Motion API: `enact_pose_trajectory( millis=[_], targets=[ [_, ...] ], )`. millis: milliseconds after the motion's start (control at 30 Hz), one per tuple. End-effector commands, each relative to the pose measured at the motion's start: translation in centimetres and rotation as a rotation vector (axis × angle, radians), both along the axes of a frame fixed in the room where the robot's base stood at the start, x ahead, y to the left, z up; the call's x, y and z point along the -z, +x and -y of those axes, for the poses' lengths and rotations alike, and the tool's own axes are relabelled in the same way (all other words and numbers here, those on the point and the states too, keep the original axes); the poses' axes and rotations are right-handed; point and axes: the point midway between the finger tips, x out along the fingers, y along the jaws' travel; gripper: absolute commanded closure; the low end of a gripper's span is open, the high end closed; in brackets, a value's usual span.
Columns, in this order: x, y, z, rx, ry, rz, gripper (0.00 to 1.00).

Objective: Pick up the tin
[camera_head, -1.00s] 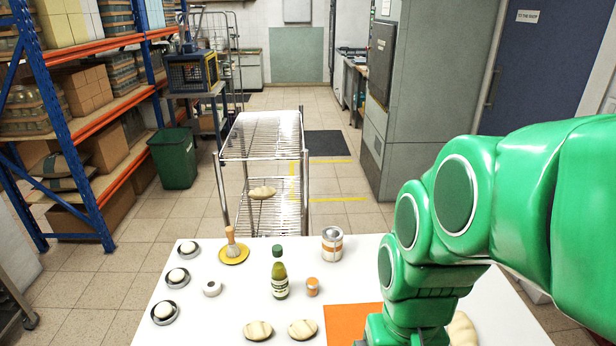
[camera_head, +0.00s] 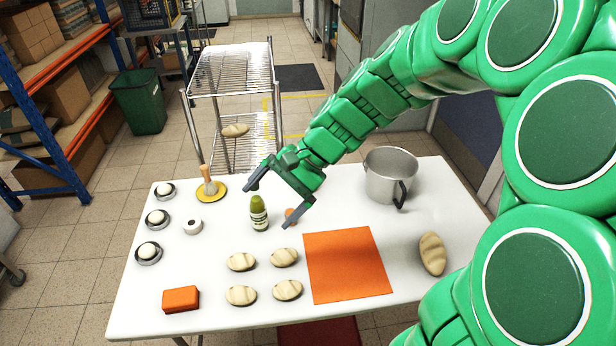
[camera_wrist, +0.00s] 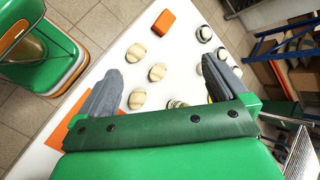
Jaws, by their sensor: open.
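The tin is not visible now in either view; my arm and gripper cover the part of the white table where it stood earlier. My gripper (camera_head: 268,205) is open and empty above the table, its fingers spread around the line of sight to the green bottle (camera_head: 259,216). A small orange-lidded jar (camera_head: 290,214) shows partly between the fingers. In the wrist view the open gripper (camera_wrist: 160,68) has its two grey fingers wide apart, with pale loaves (camera_wrist: 157,72) on the table beyond them.
A steel pot (camera_head: 388,178) stands at the table's back right. An orange mat (camera_head: 347,266), loaves (camera_head: 241,262), an orange block (camera_head: 181,299) and a brush on a yellow dish (camera_head: 208,188) lie about. Several small dishes line the left edge. A wire cart (camera_head: 232,90) stands behind.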

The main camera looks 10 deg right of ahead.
Motion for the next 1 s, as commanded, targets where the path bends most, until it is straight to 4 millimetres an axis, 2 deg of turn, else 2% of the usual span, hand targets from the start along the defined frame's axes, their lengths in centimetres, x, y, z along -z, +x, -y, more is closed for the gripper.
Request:
enact_pose_trajectory(
  millis=[233, 467, 767, 1000],
  targets=[
    [1.0, 6.5, -0.6, 0.179, 0.128, -0.084, 0.0],
    [2.6, 12.4, 0.0, 0.355, 0.238, -0.176, 0.0],
    [6.1, 20.1, 2.6, 0.605, 0.367, -0.298, 0.0],
    [10.3, 25.7, 6.3, 0.815, 0.458, -0.403, 0.0]
  ],
)
